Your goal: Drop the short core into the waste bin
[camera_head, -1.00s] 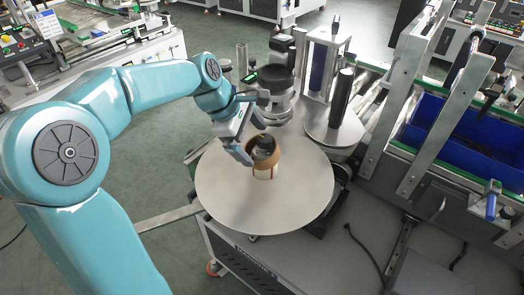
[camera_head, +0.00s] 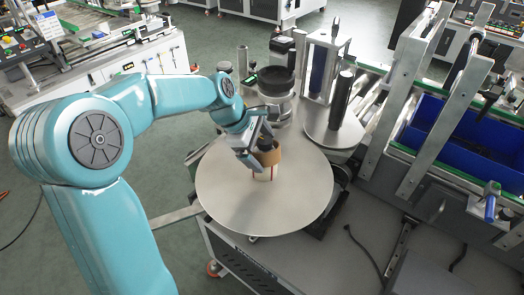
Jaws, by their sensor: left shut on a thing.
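The short core (camera_head: 268,155), a brown cardboard ring, is at the top of a pale upright post (camera_head: 264,173) with a red mark, in the middle of a round metal disc (camera_head: 220,190). My left gripper (camera_head: 260,153) reaches in from the upper left and is shut on the core's wall. Its fingers hide part of the core. I cannot tell whether the core still sits around the post or is just above it. My right gripper is not in view. I cannot make out a waste bin for certain.
Behind the disc stand a dark round unit (camera_head: 275,82) and a smaller disc with a black roller (camera_head: 341,98). Metal uprights and a blue trough (camera_head: 465,135) stand at the right. Open floor (camera_head: 160,185) lies left of the disc.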

